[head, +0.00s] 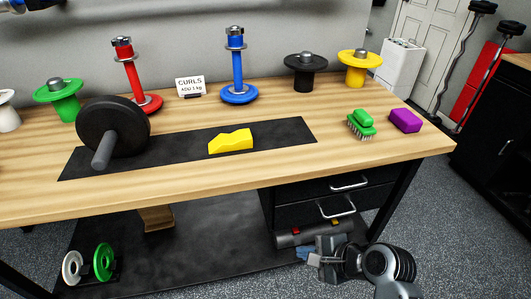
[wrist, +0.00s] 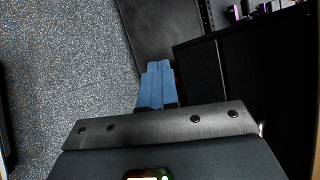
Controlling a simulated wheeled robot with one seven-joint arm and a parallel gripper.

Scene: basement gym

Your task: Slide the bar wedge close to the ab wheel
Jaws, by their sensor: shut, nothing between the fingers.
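The yellow bar wedge (head: 231,142) lies on a dark mat (head: 285,133) on the wooden workbench. The ab wheel (head: 121,127), a large black wheel with a grey handle, stands at the left part of the mat. A clear gap of mat separates the wedge from the wheel. My gripper (head: 306,256) is below the bench top, in front of the drawers and to the right of both objects. In the wrist view its blue fingers (wrist: 156,85) are together and empty. Neither the wedge nor the wheel shows in the wrist view.
A green brush (head: 361,123) and a purple block (head: 405,121) lie at the right of the bench top (head: 350,148). Red, blue, black, yellow and green weight stands line the back beside a CURLS sign (head: 190,86). Black drawers (head: 335,194) are under the bench.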

